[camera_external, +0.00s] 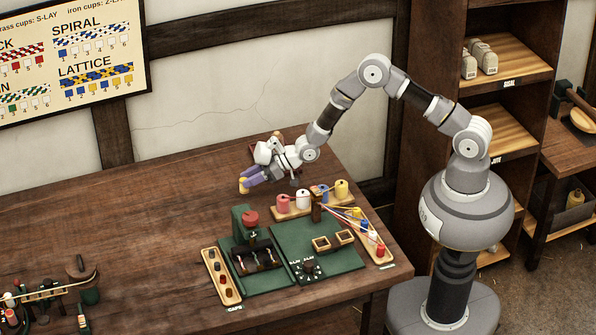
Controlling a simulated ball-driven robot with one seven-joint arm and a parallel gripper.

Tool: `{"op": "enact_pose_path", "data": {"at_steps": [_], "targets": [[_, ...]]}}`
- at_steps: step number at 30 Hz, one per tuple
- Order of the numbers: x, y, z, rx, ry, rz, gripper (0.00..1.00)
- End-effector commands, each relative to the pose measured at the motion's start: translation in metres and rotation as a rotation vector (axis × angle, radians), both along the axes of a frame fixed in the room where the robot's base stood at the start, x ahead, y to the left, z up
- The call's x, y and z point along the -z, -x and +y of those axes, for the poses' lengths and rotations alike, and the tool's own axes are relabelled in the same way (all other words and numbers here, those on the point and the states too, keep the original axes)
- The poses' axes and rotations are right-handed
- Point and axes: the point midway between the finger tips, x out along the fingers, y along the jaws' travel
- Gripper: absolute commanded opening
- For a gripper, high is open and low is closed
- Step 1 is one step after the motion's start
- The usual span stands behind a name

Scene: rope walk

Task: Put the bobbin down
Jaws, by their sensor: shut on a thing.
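My gripper (247,179) hangs above the back part of the wooden workbench, to the left of the bobbin rack. Its purple fingers point left and down, and they are shut on a small yellow bobbin (243,187), which is partly hidden by them. The bobbin appears clear of the bench top, but the exact gap is hard to tell. The wooden bobbin rack (275,216) holds red, white, blue and yellow bobbins.
A green work board (290,240) carries a red-topped device (250,219), a black cradle and two square wooden frames. A second slanted rack (386,262) holds coloured bobbins at right. A cups tray (232,298) lies at front left. The bench left of my gripper (150,215) is bare.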

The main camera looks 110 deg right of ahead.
Motion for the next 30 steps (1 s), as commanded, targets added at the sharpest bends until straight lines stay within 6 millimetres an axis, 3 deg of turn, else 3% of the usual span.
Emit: {"op": "enact_pose_path", "data": {"at_steps": [6, 17, 18, 21, 30], "targets": [[0.034, 0.000, 0.000, 0.000, 0.001, 0.001, 0.00], [0.038, 0.000, 0.000, -0.001, 0.002, 0.000, 0.00], [0.038, 0.000, 0.000, -0.001, 0.002, 0.000, 0.39], [0.037, 0.000, 0.000, -0.001, 0.002, 0.000, 0.58], [0.037, 0.000, 0.000, -0.001, 0.002, 0.000, 0.58]]}}
